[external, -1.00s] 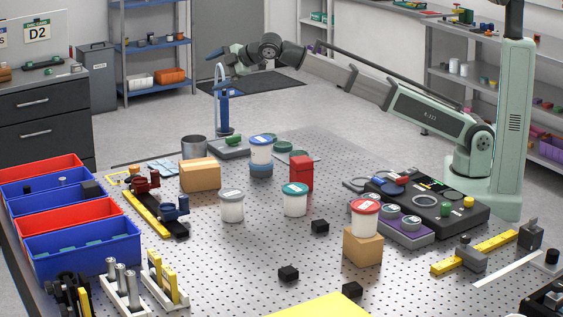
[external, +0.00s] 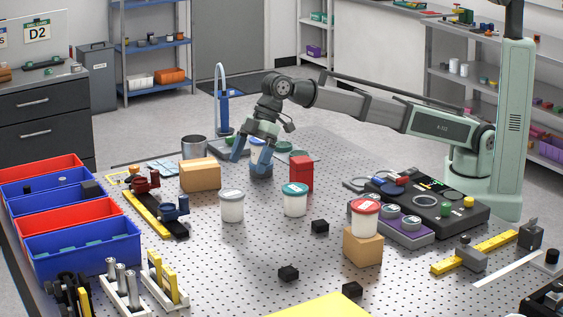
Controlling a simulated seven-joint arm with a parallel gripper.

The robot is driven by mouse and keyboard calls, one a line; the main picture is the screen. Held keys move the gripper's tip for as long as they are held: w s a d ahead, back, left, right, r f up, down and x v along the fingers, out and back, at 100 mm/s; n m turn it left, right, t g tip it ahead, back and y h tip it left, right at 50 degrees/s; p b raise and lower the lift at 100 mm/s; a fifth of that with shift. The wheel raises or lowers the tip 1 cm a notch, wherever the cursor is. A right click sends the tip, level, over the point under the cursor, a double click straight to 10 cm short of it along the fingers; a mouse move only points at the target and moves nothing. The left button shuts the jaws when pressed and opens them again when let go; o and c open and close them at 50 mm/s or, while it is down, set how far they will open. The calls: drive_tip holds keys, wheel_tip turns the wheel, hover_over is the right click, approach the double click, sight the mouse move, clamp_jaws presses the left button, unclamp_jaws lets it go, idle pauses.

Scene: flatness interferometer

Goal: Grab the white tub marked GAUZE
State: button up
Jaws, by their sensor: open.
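Several white tubs stand on the perforated table, and their label text is too small to read, so I cannot tell which is marked GAUZE. The blue-lidded tub (external: 256,150) sits on a blue-grey round base (external: 261,170), mostly hidden by my gripper. My gripper (external: 250,161) is open and points down, its blue fingers around or just in front of that tub; contact cannot be told. A white-lidded tub (external: 232,207) and a teal-lidded tub (external: 295,201) stand nearer the camera. A red-lidded tub (external: 365,222) stands on a cardboard box (external: 362,247).
A cardboard box (external: 200,175) stands left of my gripper, and a red block (external: 301,175) stands to its right. A blue tall-necked fixture (external: 223,110) rises behind. Small black blocks (external: 320,226) lie in front. Blue and red bins (external: 82,248) line the left edge.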

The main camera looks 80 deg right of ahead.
sight(233, 192)
drive_tip(key=x, duration=0.6)
drive_tip(key=shift+w, duration=0.1)
drive_tip(key=shift+w+x, duration=0.15)
drive_tip(key=shift+x, duration=1.1)
drive_tip(key=shift+w+x, duration=0.15)
drive_tip(key=shift+x, duration=1.15)
drive_tip(key=shift+c, duration=0.4)
drive_tip(key=shift+r, duration=0.1)
drive_tip(key=c, duration=0.8)
drive_tip(key=shift+c, duration=0.2)
drive_tip(key=shift+r, duration=0.1)
